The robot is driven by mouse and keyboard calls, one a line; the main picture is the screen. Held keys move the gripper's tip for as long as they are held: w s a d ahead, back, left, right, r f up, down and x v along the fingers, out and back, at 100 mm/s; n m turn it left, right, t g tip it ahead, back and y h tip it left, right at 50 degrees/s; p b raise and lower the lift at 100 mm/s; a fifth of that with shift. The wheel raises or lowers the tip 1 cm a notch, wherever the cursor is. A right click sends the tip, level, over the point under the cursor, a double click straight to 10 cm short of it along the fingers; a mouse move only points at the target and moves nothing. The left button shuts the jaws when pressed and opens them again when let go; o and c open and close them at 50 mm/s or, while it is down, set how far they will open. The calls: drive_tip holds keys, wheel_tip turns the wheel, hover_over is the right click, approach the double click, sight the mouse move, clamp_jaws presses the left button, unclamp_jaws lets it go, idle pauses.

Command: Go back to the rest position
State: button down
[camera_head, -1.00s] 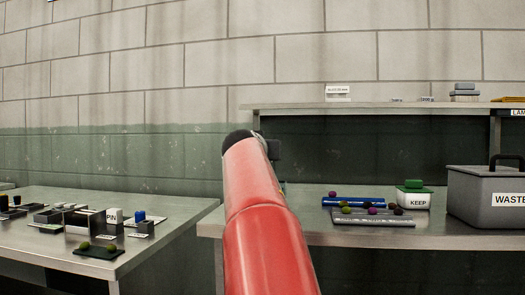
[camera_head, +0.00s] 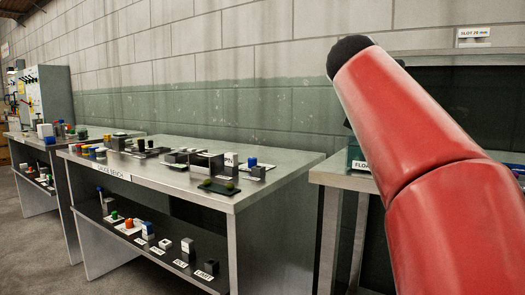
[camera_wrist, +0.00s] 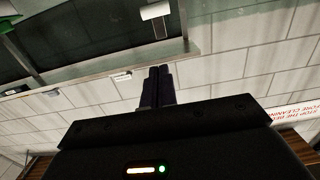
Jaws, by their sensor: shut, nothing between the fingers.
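My gripper shows in the wrist view (camera_wrist: 159,72), its two dark fingers together with nothing between them. Behind the fingers are the pale block wall and the edge of a shelf, seen tilted. No object touches the fingers. In the head view my red arm rises across the right side and hides part of the right bench; the gripper itself is hidden there.
A steel bench (camera_head: 285,162) with small blocks and a dark tray (camera_head: 219,187) stands in the middle, with a lower shelf of labelled parts. Another bench (camera_head: 345,178) is at right, under a wall shelf (camera_head: 440,53). A grey cabinet (camera_head: 50,95) stands far left. Grey floor shows at lower left.

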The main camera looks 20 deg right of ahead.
drive_tip(key=s+a+f+n+g+y+p, duration=0.1)
drive_tip(key=s+a+f, duration=0.5)
drive_tip(key=f, duration=0.8)
drive_tip(key=s+a+f+n+g+y+p, duration=0.2)
drive_tip(key=s+a+f+n+y, duration=0.3)
drive_tip(key=a+f, duration=0.6)
drive_tip(key=s+a+f+n+g+y+p, duration=0.2)
drive_tip(key=s+a+f+y, duration=0.5)
drive_tip(key=f, duration=0.9)
drive_tip(key=shift+s+a+f+n+g, duration=0.4)
drive_tip(key=shift+s+a+n, duration=0.25)
drive_tip(key=shift+n, duration=0.25)
drive_tip(key=shift+r, duration=0.1)
